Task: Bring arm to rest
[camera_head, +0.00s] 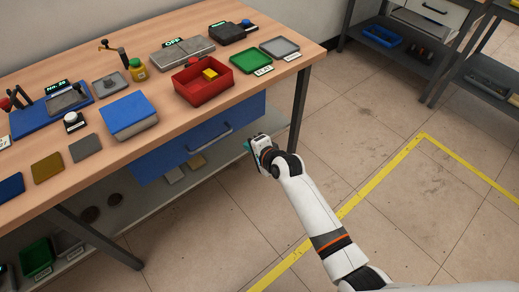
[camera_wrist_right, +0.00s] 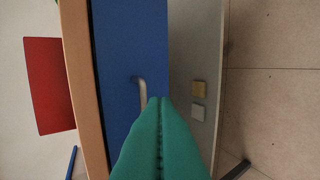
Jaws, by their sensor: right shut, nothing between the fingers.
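My right gripper (camera_head: 248,147) is in front of the workbench, below the height of its top and near the right end of the blue drawer (camera_head: 180,150). Its green fingers fill the lower middle of the right wrist view (camera_wrist_right: 160,142), pressed together with nothing between them. The drawer's grey handle (camera_head: 210,139) is to the left of the gripper in the head view; part of the handle (camera_wrist_right: 142,92) shows just beyond the fingertips in the wrist view. I cannot tell the exact gap. My left gripper is not in view.
The wooden bench top (camera_head: 225,112) carries a red bin (camera_head: 203,88), a green tray (camera_head: 250,60), a blue box (camera_head: 128,113) and several other items. A lower shelf (camera_head: 150,200) holds small blocks. The floor (camera_head: 400,220) to the right is clear, with yellow tape.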

